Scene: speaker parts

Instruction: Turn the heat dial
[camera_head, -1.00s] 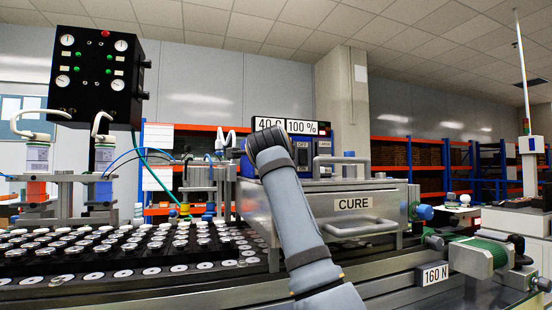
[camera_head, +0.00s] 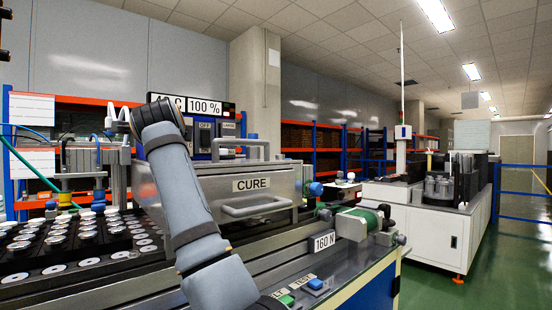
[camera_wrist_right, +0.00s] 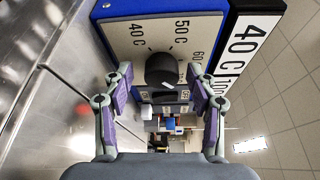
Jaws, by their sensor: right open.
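The heat dial (camera_wrist_right: 162,70) is a round black knob with a white mark on a light plate (camera_wrist_right: 140,32) marked 40 C, 50 C and 60. In the right wrist view my right gripper (camera_wrist_right: 161,76) is open, with one purple-padded finger on each side of the dial. I cannot tell whether the fingers touch it. In the head view my right arm (camera_head: 185,190) reaches up in front of the CURE oven (camera_head: 285,185) and hides the dial and gripper. The display (camera_wrist_right: 250,45) beside the plate reads 40 C. My left gripper is out of view.
More controls, including a blue one (camera_wrist_right: 170,123), lie beyond the dial in the right wrist view. The oven has a front handle (camera_head: 255,207) and a top handle (camera_head: 240,146). A tray of round parts (camera_head: 75,245) lies left of my arm.

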